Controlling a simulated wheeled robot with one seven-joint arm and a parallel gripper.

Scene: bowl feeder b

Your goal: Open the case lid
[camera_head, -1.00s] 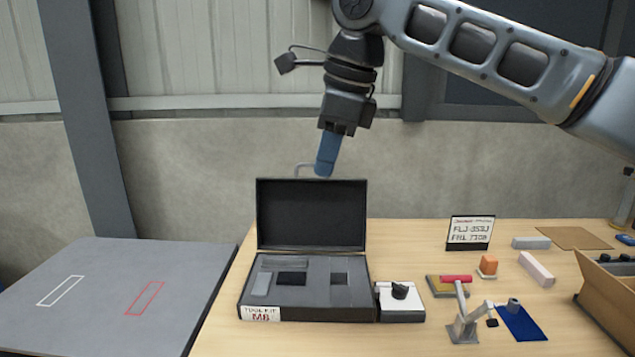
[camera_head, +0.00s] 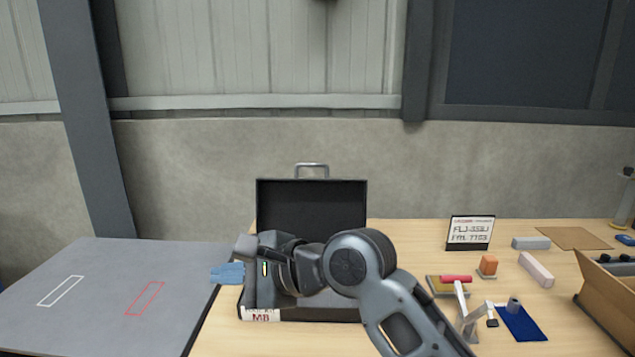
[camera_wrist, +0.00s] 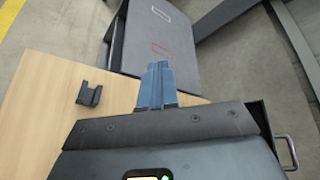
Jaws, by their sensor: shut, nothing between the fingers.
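The tool case has a dark lid (camera_head: 325,208) that stands upright at the back, its inner face toward the head camera. A metal handle (camera_head: 312,166) sits at the lid's top edge. The case base (camera_head: 335,314) is mostly hidden behind my arm; its label shows at the front left corner. My gripper (camera_head: 214,273), with blue fingers, is shut and empty, pointing left beyond the case's left side. In the wrist view the blue fingers (camera_wrist: 158,68) are together, and the handle (camera_wrist: 289,152) shows at the right edge.
A grey table (camera_head: 95,295) with white and red outlines lies left of the wooden table. A sign (camera_head: 470,232), small blocks, a clamp-like fixture and a cardboard box (camera_head: 608,290) stand to the right. A small dark bracket (camera_wrist: 89,94) is on the wood.

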